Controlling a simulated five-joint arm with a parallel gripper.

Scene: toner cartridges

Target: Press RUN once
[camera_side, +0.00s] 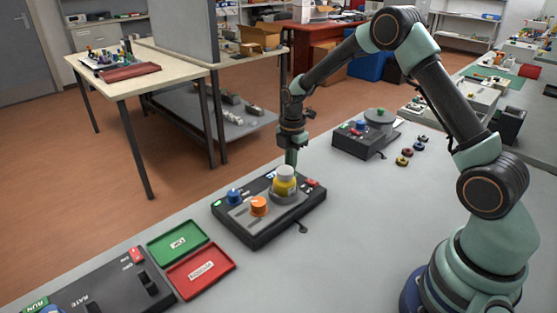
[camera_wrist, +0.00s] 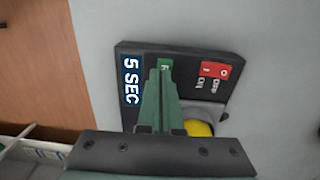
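In the wrist view the device (camera_wrist: 218,80) shows a "5 SEC" label (camera_wrist: 131,80), a red switch (camera_wrist: 220,69) and a green button (camera_wrist: 164,64). Only the green button's top edge and part of a letter show; my fingers cover the rest. My gripper (camera_side: 290,163) points down over the device's far side, behind the bottle. In the wrist view my green fingers (camera_wrist: 164,82) are together, with nothing seen between them. I cannot tell whether they touch the button.
The yellow bottle (camera_wrist: 198,129) is close to the right of my fingers. A blue knob (camera_side: 234,196) and an orange knob (camera_side: 259,206) rise from the device. Green (camera_side: 177,242) and red (camera_side: 201,271) trays and another control box (camera_side: 115,289) lie front left.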

